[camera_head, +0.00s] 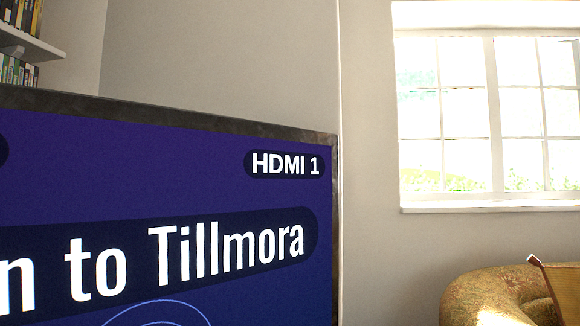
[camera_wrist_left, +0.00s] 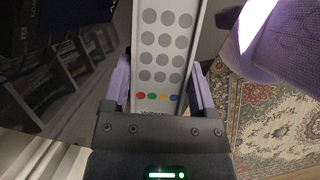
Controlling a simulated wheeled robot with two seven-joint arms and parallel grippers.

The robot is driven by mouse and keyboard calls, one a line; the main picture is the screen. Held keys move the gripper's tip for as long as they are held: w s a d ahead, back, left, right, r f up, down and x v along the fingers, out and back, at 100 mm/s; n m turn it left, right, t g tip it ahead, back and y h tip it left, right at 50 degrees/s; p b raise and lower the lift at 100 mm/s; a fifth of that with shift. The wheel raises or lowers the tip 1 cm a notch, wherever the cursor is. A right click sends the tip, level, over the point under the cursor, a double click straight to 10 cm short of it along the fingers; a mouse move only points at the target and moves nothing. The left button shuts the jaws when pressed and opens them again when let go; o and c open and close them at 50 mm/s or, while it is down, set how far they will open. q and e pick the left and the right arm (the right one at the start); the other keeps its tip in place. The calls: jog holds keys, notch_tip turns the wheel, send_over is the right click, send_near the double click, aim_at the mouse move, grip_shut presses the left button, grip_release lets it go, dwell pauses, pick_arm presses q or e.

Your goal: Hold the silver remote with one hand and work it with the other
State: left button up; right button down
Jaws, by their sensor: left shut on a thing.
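The silver remote (camera_wrist_left: 163,58) shows in the left wrist view, with rows of round grey buttons and a row of red, green, yellow and blue buttons near my gripper. My left gripper (camera_wrist_left: 160,76) is shut on it, one purple finger on each side. The remote's far end runs out of the top of the view, and its near end is hidden by the gripper body. In the head view a large screen (camera_head: 200,185) is lit blue and reads "HDMI 1" and "n to Tillmora". Neither gripper shows in the head view, and I cannot see my right gripper.
A shelf (camera_head: 30,45) with upright cases is at upper left in the head view. A window (camera_head: 490,110) and a patterned armchair (camera_head: 490,295) are at right. The left wrist view shows a patterned rug (camera_wrist_left: 265,115) and a purple form (camera_wrist_left: 285,45) I cannot identify.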

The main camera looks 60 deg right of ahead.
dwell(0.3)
pick_arm(q)
jog(key=o, duration=1.2)
